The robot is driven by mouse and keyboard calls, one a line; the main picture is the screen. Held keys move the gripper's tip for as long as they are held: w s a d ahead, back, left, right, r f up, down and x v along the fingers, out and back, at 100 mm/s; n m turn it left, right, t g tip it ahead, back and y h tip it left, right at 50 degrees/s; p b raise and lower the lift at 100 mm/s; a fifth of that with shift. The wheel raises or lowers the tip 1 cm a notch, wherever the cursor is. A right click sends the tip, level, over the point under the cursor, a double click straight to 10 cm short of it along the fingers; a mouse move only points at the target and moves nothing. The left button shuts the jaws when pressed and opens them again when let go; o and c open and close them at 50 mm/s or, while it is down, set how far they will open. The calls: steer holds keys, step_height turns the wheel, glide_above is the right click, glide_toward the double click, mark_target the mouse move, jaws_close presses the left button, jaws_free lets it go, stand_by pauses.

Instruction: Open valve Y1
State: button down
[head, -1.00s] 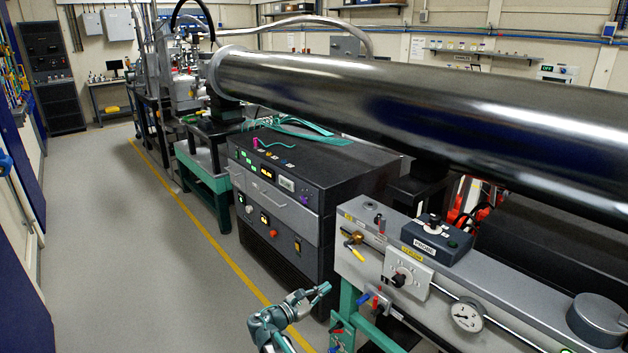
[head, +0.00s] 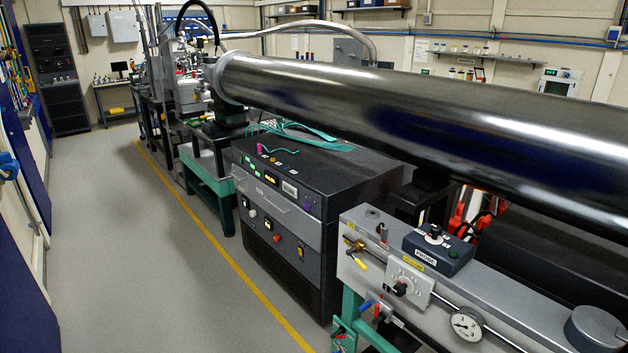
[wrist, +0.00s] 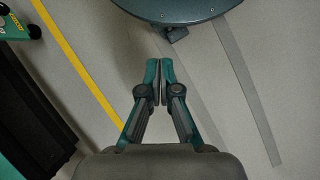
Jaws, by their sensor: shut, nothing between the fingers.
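A brass valve with a yellow lever handle (head: 360,264) sits at the left end of the grey bench panel in the head view. Its lever slants down to the right. No Y1 label is readable on it, so I cannot tell for sure that it is valve Y1. A valve with a blue handle (head: 366,303) and red parts beside it sits lower down. My gripper (wrist: 158,84) shows in the wrist view with its fingers shut and empty, above the bare floor. It is out of the head view. No valve shows in the wrist view.
The panel carries a plate with a dark knob (head: 401,289) and a round gauge (head: 466,324). A control box (head: 437,250) stands on top. A black instrument cabinet (head: 290,210) stands left of the panel. The floor left of the yellow line (head: 225,252) is clear.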

steer(key=c, duration=1.9)
jaws_free()
steer(key=shift+m+g+y, duration=0.6)
steer(key=shift+m+g, duration=0.1)
steer(key=shift+m, duration=0.2)
steer(key=s, duration=0.2)
steer(key=s+d, duration=0.1)
steer(key=s, duration=0.2)
steer(key=s+d+p, duration=0.1)
steer(key=s, duration=0.2)
steer(key=shift+s+r, duration=0.1)
steer(key=shift+r, duration=0.05)
steer(key=shift+o, duration=1.3)
steer(key=shift+s, duration=0.2)
steer(key=shift+o, duration=1.3)
steer(key=shift+d, duration=0.15)
steer(key=shift+o, duration=1.1)
steer(key=shift+w, duration=0.15)
steer(key=n+t+h+p, duration=0.2)
steer(key=n+t+h, duration=0.2)
steer(key=t+h, duration=1)
glide_toward(360, 266)
steer(key=d+t+y, duration=0.1)
steer(key=p+x, duration=0.2)
steer(key=x, duration=0.8)
steer(key=shift+r, duration=0.1)
